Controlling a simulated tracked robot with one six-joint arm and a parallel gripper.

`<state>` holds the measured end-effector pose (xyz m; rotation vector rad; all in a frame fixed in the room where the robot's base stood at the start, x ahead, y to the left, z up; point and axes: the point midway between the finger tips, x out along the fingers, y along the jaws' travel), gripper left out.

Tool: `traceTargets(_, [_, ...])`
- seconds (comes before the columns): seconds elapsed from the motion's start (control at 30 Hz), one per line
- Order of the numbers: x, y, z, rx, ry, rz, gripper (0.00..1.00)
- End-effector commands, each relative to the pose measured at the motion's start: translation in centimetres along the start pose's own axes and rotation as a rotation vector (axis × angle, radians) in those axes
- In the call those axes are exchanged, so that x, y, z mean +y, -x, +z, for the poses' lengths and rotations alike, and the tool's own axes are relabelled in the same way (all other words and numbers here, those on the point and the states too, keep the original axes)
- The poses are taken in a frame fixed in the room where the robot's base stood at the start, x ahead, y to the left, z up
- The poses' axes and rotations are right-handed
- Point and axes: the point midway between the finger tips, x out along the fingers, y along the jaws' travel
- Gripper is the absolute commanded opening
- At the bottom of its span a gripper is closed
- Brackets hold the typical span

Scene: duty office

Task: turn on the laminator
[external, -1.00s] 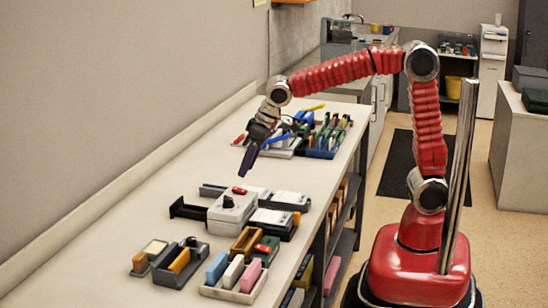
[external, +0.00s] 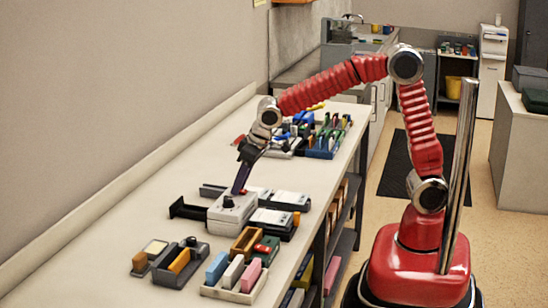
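What looks like the laminator (external: 232,216) is a small light-grey box on the bench, with a dark tray (external: 187,209) sticking out on its left. A dark round knob (external: 228,202) sits on its top. My gripper (external: 238,191) points down at the top of the box, with its dark fingertips at the place of a small red switch. The tips mostly hide the switch. They look to be at or just above it; I cannot tell whether they touch. The fingers overlap from this side, so their opening does not show.
Grey-white devices (external: 273,218) lie close on the right of the laminator. In front are a block tray (external: 235,294), a wooden box (external: 247,241) and a dark holder (external: 180,264). Pen organizers (external: 322,150) stand farther back. The bench's left side is clear.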

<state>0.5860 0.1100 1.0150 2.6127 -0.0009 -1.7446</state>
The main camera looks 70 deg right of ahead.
Motion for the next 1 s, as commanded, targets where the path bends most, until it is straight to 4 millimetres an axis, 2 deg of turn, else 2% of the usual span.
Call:
traceTargets(0.03, [0.0,0.01,0.0,0.0,0.0,0.0,0.25])
traceTargets(0.4, [0.01,0.02,0.0,0.0,0.0,0.0,0.0])
traceTargets(0.67, [0.06,-0.08,-0.11,-0.02,0.0,0.002,0.0])
traceTargets(1.0, [0.11,-0.32,-0.61,-0.161,-0.002,0.003,0.0])
